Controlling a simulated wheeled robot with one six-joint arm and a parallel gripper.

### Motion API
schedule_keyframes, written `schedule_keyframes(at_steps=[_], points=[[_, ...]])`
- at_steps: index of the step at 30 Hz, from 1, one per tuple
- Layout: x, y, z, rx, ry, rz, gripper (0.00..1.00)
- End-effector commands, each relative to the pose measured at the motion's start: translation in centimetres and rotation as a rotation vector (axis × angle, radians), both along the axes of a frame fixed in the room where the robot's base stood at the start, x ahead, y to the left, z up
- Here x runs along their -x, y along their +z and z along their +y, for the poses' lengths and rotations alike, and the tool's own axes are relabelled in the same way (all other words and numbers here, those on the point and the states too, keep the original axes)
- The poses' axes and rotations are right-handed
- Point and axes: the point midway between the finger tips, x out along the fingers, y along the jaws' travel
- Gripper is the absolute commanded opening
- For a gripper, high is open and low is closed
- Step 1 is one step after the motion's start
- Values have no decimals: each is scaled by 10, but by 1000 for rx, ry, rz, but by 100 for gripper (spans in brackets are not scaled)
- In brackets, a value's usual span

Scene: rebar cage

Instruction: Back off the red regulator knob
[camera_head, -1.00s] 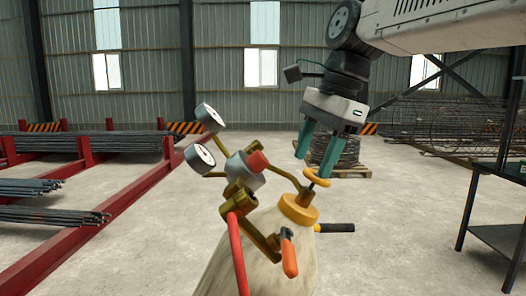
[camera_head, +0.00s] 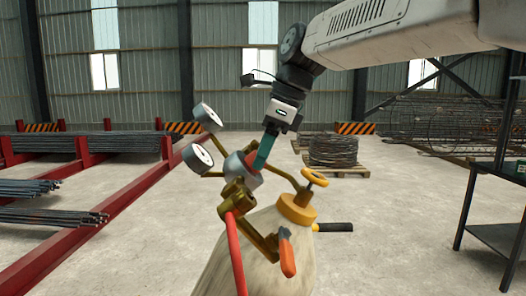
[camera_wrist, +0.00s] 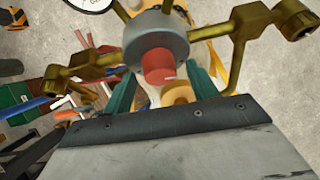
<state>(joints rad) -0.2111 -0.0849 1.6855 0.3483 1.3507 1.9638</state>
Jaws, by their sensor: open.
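The red regulator knob (camera_wrist: 158,66) sticks out from the grey round regulator body (camera_wrist: 150,35) in the wrist view. In the wrist view the fingers of my gripper (camera_wrist: 162,84) stand on either side of the knob, with a visible gap on each side. The fingers look apart from the knob.
Two white-faced gauges (camera_head: 198,158) stand left of the regulator on brass stems. A yellow valve handwheel (camera_head: 315,177) sits on the cylinder (camera_head: 255,240) to the right. A dark rack (camera_head: 490,200) stands at right.

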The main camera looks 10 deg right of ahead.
Motion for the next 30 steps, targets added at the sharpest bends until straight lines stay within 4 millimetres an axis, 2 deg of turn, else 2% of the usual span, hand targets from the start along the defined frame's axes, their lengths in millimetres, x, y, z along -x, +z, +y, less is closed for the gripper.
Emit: schedule_keyframes(at_steps=[7,8,12,13,23,30], points=[[0,-2,1,0,0,0,58],[0,-2,1,0,0,0,56],[0,-1,1,0,1,0,17],[0,-1,1,0,1,0,14],[0,-1,1,6,22,-26,14],[2,-1,1,23,104,-123,14]])
